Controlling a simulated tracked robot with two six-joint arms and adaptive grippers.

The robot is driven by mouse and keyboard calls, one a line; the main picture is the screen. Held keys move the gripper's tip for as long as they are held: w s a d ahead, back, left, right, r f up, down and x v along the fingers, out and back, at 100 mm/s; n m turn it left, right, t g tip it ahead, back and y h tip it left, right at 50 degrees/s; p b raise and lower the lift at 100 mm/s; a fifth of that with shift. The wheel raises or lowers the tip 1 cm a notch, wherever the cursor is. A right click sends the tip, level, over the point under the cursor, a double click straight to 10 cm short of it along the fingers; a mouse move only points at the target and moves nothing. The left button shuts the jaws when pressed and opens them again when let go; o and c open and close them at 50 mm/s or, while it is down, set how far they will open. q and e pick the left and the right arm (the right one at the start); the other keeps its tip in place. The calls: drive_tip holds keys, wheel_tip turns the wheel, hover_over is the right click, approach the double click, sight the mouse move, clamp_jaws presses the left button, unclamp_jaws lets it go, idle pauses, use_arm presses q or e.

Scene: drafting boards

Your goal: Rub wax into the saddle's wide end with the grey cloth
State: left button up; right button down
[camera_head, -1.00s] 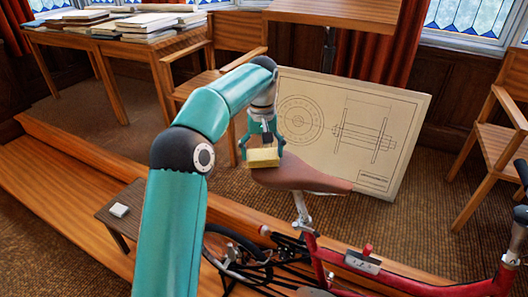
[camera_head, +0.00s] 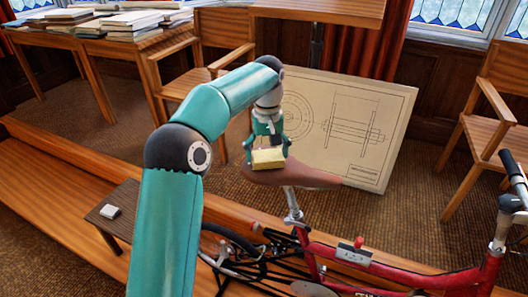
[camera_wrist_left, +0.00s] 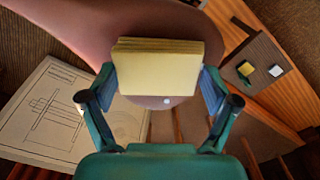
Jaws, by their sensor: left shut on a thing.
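The brown saddle (camera_head: 312,177) sits on the post of a red bicycle (camera_head: 400,262). Its wide end is at the left in the head view, and its narrow nose is at the right. My left gripper (camera_head: 267,150) is shut on a yellow block-like pad (camera_head: 268,159) at the wide end. The pad hides part of the saddle; I cannot tell whether they touch. In the left wrist view the pad (camera_wrist_left: 165,68) sits between both fingers, in front of the saddle (camera_wrist_left: 80,25). I see no grey cloth in the gripper. My right gripper is not in view.
A drawing board (camera_head: 375,120) leans behind the saddle. Wooden chairs (camera_head: 490,125) stand behind.

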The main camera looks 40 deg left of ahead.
sight(282, 156)
use_arm(q)
drive_tip(key=shift+w+d, duration=0.3)
drive_tip(key=shift+d, duration=0.6)
drive_tip(key=shift+w+d, duration=0.3)
drive_tip(key=shift+d, duration=0.6)
drive_tip(key=shift+w+a+f+p, duration=0.15)
drive_tip(key=shift+w+a+p, duration=0.15)
drive_tip(key=shift+w, duration=0.35)
drive_tip(key=shift+s+a, duration=0.4)
drive_tip(key=shift+a, duration=0.85)
drive_tip(key=shift+s+a, duration=0.35)
drive_tip(key=shift+a, duration=0.95)
drive_tip(key=shift+s+a, duration=0.4)
drive_tip(key=shift+a, duration=0.85)
drive_tip(key=shift+w+a, duration=0.3)
drive_tip(key=shift+w, duration=0.45)
drive_tip(key=shift+w+d, duration=0.4)
drive_tip(key=shift+d, duration=0.9)
drive_tip(key=shift+w+d, duration=0.4)
drive_tip(key=shift+d, duration=0.95)
drive_tip(key=shift+w+d, duration=0.4)
drive_tip(key=shift+d, duration=0.9)
drive_tip(key=shift+w+r, duration=0.1)
drive_tip(key=shift+r, duration=2.9)
